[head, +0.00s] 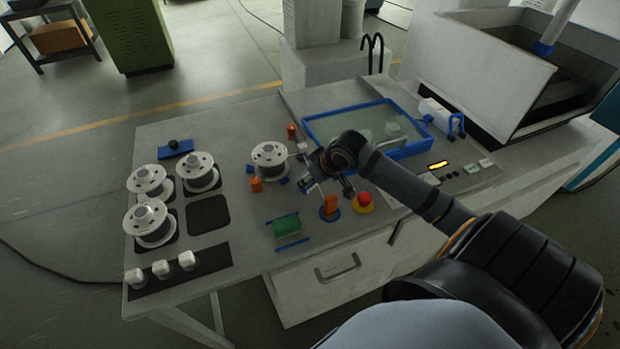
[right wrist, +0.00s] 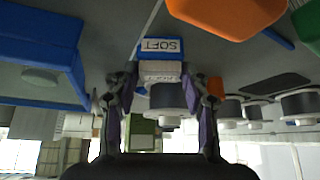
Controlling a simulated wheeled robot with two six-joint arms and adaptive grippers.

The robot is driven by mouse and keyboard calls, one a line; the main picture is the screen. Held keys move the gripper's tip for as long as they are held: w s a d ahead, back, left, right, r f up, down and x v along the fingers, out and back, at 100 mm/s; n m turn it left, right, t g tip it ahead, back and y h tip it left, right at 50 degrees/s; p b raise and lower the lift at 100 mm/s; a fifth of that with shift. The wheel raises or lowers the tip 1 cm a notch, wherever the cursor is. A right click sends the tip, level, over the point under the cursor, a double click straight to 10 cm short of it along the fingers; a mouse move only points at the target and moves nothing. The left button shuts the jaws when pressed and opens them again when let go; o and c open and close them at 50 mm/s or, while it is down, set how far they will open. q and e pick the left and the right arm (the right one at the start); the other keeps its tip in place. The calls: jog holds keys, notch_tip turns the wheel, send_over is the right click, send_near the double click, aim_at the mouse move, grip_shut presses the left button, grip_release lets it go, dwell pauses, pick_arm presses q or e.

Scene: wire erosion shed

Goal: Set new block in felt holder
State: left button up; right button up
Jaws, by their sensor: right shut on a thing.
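My right gripper (head: 308,180) hangs over the middle of the bench. In the right wrist view, which shows the bench upside down, my right gripper (right wrist: 158,74) is shut on a small pale block (right wrist: 161,70). Right by the block is a blue piece with a white label reading SOFT (right wrist: 160,45), seemingly the felt holder; I cannot tell whether the block touches it or sits in it. In the head view my wrist and fingers hide most of this spot. My left gripper is not in view.
A white spool (head: 269,160) stands just left of my gripper, with several more further left. An orange piece (head: 330,203) and a red emergency button (head: 364,202) stand close in front. A blue-rimmed tank (head: 312,125) lies behind. A dark square pad (head: 208,215) is bare.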

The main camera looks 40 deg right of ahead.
jog(key=o, duration=0.7)
jog(key=shift+a+f, duration=0.1)
jog(key=shift+f, duration=0.05)
jog(key=o, duration=0.3)
jog(key=shift+o, duration=0.7)
jog(key=shift+w, duration=0.1)
jog(key=shift+r, duration=0.25)
jog(key=shift+s+d+r, duration=0.2)
jog(key=shift+r, duration=0.1)
pick_arm(q)
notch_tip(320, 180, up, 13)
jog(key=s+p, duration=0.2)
jog(key=p, duration=1.1)
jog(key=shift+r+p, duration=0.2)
jog(key=shift+p, duration=0.1)
pick_arm(e)
jog(key=a+v, duration=0.1)
jog(key=v, duration=1)
jog(key=shift+d, duration=0.45)
